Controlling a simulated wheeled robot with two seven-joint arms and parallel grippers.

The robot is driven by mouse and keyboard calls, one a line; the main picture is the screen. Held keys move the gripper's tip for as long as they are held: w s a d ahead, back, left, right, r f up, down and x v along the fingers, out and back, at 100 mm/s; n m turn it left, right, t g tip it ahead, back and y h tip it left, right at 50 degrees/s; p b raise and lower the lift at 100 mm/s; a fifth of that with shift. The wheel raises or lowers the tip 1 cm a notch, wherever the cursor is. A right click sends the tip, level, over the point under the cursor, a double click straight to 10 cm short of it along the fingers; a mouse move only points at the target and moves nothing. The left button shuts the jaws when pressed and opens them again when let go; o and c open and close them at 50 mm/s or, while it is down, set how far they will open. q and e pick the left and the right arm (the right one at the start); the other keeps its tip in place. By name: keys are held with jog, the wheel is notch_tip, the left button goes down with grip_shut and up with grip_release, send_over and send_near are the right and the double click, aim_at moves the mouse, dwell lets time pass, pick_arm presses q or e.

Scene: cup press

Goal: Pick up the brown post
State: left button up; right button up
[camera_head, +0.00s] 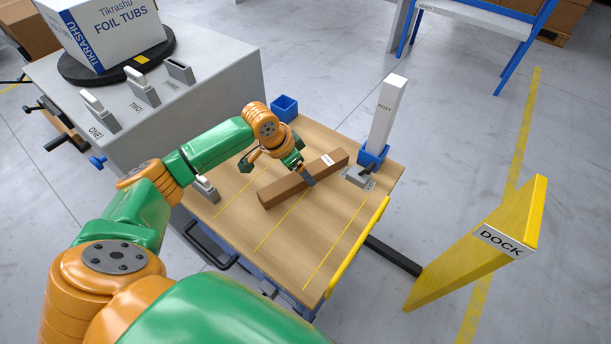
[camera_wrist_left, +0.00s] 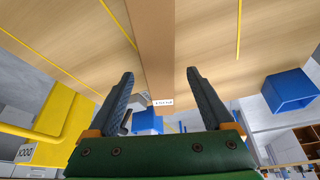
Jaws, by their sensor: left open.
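The brown post (camera_head: 292,187) lies flat on the wooden tabletop (camera_head: 330,215), with a white label near its far end. My left gripper (camera_head: 305,175) is at the post, nearer its labelled far end. In the left wrist view the post (camera_wrist_left: 152,40) runs lengthwise between the two spread fingers of my left gripper (camera_wrist_left: 160,75). The gripper is open and holds nothing. I cannot tell whether a finger touches the post. My right gripper is out of view.
A white post (camera_head: 388,115) stands upright in a blue socket at the table's far right corner. An empty blue socket (camera_head: 284,108) is at the far left corner. A grey switch (camera_head: 358,176) sits beside the white post. A yellow DOCK panel (camera_head: 485,245) stands right of the table.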

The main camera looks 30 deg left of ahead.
pick_arm(q)
jog(key=x, duration=0.3)
jog(key=shift+w+d, duration=0.1)
jog(key=shift+w, duration=0.1)
jog(key=shift+s, duration=0.1)
jog(key=shift+c, duration=0.9)
grip_shut()
